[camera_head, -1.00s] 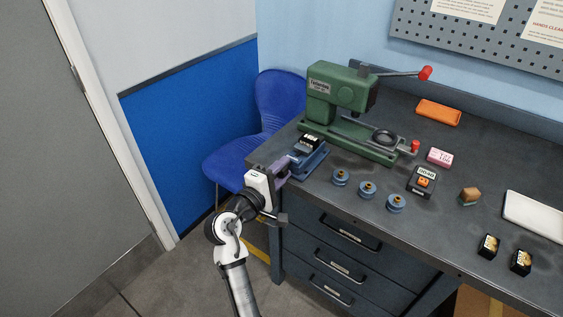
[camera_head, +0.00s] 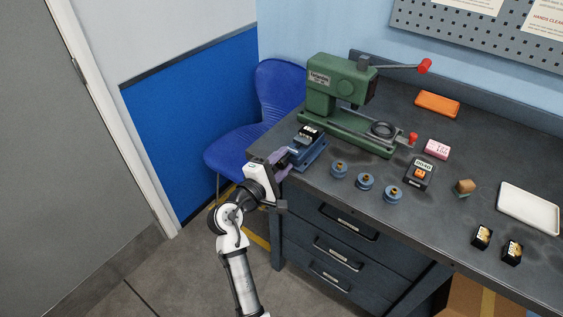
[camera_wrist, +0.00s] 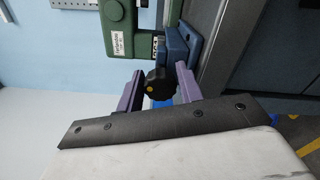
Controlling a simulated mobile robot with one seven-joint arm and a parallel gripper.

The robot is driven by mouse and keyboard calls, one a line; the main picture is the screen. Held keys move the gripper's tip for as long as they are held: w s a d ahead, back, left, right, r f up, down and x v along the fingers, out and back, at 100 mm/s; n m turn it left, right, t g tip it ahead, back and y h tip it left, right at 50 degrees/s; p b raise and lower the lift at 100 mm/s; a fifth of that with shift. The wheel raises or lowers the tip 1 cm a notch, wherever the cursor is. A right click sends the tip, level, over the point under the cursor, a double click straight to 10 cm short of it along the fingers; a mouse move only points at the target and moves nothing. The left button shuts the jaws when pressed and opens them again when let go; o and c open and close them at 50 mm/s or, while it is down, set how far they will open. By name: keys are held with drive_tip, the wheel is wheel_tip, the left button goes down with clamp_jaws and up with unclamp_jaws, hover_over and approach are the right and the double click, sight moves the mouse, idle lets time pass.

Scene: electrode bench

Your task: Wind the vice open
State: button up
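The small blue vice (camera_head: 308,155) sits at the left front corner of the bench, with a black, white-marked block (camera_head: 309,131) at its top. In the wrist view, the vice's blue body (camera_wrist: 181,45) is ahead and its black knob (camera_wrist: 160,84), with a yellow dot, faces me. My gripper (camera_head: 281,160) is at the vice's near left end. In the wrist view, the purple fingers of my gripper (camera_wrist: 160,74) stand on either side of the knob, which fills the gap between them. The vice's jaw gap is too small to judge.
A green press (camera_head: 340,100) stands behind the vice. Several blue knobbed pieces (camera_head: 365,181) lie to its right, then a dark box with an orange button (camera_head: 420,174) and a white tray (camera_head: 529,208). A blue chair (camera_head: 277,95) is behind the bench's left end.

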drive_tip(key=shift+o, duration=1.3)
drive_tip(key=b+v, duration=0.3)
drive_tip(key=v, duration=1)
drive_tip(key=shift+s+a+b, duration=0.25)
drive_tip(key=shift+s+b, duration=0.1)
